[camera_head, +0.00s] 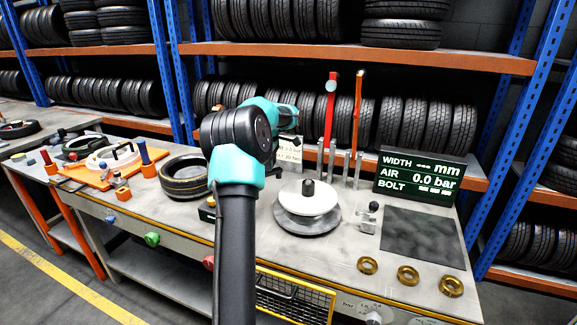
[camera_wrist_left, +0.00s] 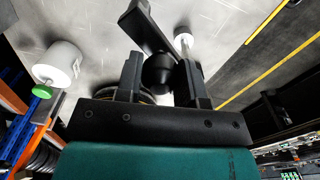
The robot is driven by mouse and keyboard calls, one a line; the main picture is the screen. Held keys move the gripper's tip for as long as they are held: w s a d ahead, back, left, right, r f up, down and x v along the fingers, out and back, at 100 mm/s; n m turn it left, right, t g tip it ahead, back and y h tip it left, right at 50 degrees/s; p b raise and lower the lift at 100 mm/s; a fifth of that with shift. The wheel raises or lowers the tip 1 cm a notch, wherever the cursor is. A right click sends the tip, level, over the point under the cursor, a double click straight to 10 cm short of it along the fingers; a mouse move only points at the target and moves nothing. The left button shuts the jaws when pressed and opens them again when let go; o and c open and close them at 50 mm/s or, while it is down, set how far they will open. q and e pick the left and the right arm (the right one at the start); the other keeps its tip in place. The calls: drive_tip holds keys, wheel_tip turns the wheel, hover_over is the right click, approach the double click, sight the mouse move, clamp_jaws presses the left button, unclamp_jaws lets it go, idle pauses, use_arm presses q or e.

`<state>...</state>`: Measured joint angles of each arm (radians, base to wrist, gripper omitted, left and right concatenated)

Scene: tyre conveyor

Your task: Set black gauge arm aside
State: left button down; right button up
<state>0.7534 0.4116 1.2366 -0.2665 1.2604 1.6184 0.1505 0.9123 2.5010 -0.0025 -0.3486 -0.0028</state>
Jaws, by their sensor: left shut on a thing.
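My left gripper (camera_wrist_left: 161,62) is shut on the black gauge arm (camera_wrist_left: 147,27) in the left wrist view. Its two dark fingers stand on either side of a round black knob, and a flat black bar extends up past them. My right gripper is in neither view.
A white disc on a grey base (camera_head: 308,200), a display (camera_head: 421,178) and several brass rings (camera_head: 409,275) are on the bench right of my arm. A tyre (camera_head: 186,178) lies left of it. Red and orange upright rods (camera_head: 330,110) stand behind. A dark mat (camera_head: 420,238) is bare.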

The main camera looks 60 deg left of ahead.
use_arm(q)
drive_tip(key=s+a+n, duration=0.3)
drive_tip(key=a+n, duration=0.4)
drive_tip(key=n, duration=0.3)
drive_tip(key=shift+s+a, duration=0.2)
drive_tip(key=shift+a, duration=0.1)
drive_tip(key=c, duration=0.7)
unclamp_jaws()
drive_tip(key=shift+c, duration=0.2)
wheel_tip(320, 180, up, 12)
idle(0.6)
